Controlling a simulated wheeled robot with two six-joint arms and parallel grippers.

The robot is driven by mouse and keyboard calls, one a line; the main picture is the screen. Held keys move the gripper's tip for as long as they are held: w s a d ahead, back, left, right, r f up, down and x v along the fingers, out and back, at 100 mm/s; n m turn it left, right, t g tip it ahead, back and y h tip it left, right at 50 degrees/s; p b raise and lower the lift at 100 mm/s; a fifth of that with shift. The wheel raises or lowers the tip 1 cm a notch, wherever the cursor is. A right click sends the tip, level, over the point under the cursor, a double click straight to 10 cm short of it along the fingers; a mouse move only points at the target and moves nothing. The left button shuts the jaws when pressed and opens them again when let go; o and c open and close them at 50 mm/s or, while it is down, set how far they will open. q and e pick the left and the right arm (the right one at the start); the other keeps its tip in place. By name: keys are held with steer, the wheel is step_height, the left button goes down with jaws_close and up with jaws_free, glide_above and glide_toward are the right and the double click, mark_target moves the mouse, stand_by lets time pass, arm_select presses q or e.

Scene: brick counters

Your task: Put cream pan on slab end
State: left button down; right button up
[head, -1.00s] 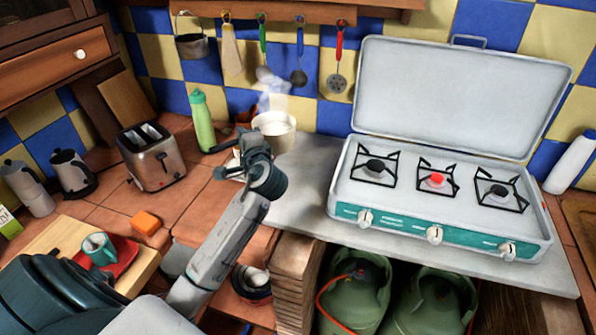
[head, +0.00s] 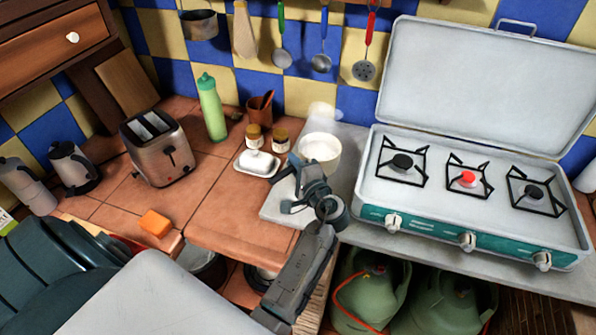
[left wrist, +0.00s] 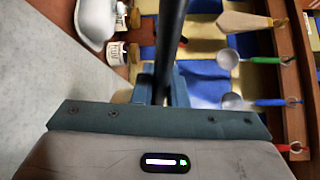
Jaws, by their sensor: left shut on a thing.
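The cream pan (head: 320,152) is over the left part of the grey slab (head: 281,208) in the head view, left of the stove. A faint wisp of steam is above it. I cannot tell whether its base touches the slab. My left gripper (head: 300,188) is just in front and lower left of the pan, covering part of it. It is shut on the pan, apparently at the handle. In the left wrist view a dark bar (left wrist: 172,40) passes at the fingers; the pan's bowl does not show there. My right gripper is not in view.
A white butter dish (head: 257,163) and two small jars (head: 254,136) stand close left of the pan. The camping stove (head: 480,219) is close on the right. A toaster (head: 157,148), green bottle (head: 212,108) and orange sponge (head: 155,223) are farther left.

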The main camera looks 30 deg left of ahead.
arm_select(q)
steer(key=shift+f+p, duration=0.35)
steer(key=shift+f, duration=2.2)
steer(key=c, duration=1.5)
jaws_free()
steer(key=shift+o, duration=0.2)
